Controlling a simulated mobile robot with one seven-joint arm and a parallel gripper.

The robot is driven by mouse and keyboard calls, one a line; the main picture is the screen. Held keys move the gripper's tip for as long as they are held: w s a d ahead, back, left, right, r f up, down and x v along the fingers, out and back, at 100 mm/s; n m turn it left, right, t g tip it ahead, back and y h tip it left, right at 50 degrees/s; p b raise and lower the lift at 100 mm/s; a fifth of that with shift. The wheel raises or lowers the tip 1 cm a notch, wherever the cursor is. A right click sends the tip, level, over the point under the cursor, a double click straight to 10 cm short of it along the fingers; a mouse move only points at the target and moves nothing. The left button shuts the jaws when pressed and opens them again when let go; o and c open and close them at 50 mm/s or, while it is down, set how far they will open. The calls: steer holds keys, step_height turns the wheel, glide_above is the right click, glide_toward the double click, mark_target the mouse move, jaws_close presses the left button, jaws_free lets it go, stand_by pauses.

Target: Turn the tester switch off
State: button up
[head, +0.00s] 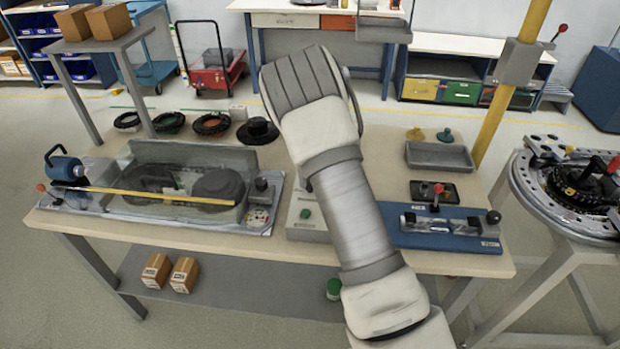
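On the bench's right side is a blue-based test unit (440,232) with a clear block, a black knob (493,217) and a small label. A red-tipped lever (437,189) stands upright by its back edge, in front of a dark plate (450,194). A grey box (306,233) with a green button (305,214) sits left of this unit, partly hidden by my arm. I cannot tell which of these is the tester switch, or its on/off state. My arm crosses the middle of the view. My gripper's fingers do not show.
A clear-walled fixture (190,212) with a yellow strip fills the bench's left side. Black rings (211,124) lie behind it. A grey tray (440,156) stands at the back right. A round ring track (582,190) stands right of the bench, near a yellow post (492,138).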

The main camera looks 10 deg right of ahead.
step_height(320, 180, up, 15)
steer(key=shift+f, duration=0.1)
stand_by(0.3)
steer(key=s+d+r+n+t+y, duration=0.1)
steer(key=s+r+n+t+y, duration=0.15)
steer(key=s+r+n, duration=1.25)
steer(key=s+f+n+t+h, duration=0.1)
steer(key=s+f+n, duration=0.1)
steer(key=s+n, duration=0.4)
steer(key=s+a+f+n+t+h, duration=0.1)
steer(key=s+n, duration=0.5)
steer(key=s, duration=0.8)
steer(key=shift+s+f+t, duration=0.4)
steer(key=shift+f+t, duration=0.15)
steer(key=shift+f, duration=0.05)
